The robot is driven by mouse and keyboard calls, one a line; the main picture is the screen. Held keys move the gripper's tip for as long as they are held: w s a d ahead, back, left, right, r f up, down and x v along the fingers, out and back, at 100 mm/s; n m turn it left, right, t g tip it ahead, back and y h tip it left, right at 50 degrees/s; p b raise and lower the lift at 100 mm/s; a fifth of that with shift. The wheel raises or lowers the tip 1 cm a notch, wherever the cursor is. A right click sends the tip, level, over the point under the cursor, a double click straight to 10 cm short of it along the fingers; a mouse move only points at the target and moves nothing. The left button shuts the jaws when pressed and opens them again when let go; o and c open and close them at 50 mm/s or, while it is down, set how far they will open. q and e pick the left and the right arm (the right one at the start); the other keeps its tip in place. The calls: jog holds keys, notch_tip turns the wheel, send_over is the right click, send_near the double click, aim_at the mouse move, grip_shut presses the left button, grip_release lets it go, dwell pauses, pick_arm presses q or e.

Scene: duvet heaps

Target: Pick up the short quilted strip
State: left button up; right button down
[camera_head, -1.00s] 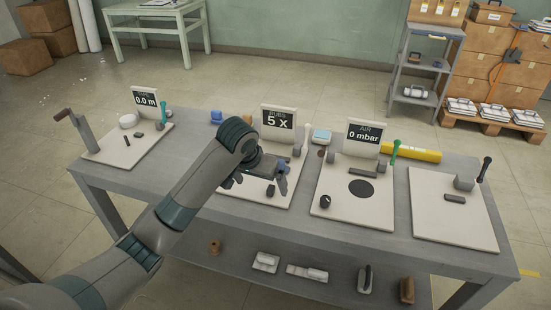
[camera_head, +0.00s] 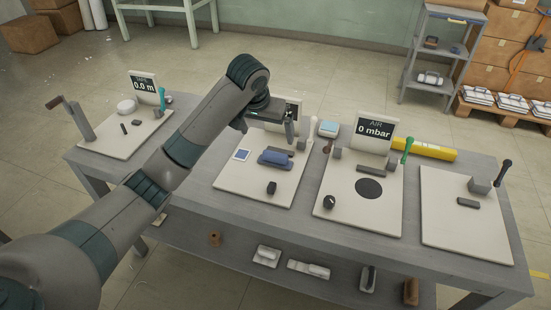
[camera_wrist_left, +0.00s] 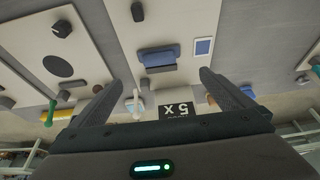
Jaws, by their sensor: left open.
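I cannot make out quilting on anything, so I cannot tell which thing is the short quilted strip. A blue block-like piece (camera_head: 275,158) lies on the second board from the left, against a dark grey bar. It also shows in the wrist view (camera_wrist_left: 158,56). My left gripper (camera_head: 267,131) is open and empty above the back of that board. In the wrist view its fingers (camera_wrist_left: 158,85) are spread, with the blue piece beyond them. The gripper partly hides the "5 x" sign (camera_wrist_left: 178,110). My right gripper is not in view.
Boards with signs, knobs and levers cover the grey table (camera_head: 226,220). A yellow cylinder (camera_head: 424,150) and a light blue folded thing (camera_head: 328,128) lie at the back. Several small items, including a white one (camera_head: 267,255), lie on the lower shelf.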

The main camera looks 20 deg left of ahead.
aim_at(275, 154)
pick_arm(q)
jog(key=p+x, duration=0.2)
jog(key=x, duration=1)
jog(key=shift+p, duration=0.3)
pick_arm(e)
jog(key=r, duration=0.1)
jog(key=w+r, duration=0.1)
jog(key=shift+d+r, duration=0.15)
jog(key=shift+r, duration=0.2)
pick_arm(q)
jog(key=shift+w+f+p, duration=0.25)
jog(key=shift+f+p, duration=0.05)
jog(key=p+x, duration=0.1)
jog(key=x, duration=0.2)
jog(key=shift+w+d+f, duration=0.1)
jog(key=shift+w+f, duration=0.05)
jog(key=shift+w, duration=0.05)
jog(key=shift+w+f, duration=0.15)
jog(key=shift+f, duration=0.25)
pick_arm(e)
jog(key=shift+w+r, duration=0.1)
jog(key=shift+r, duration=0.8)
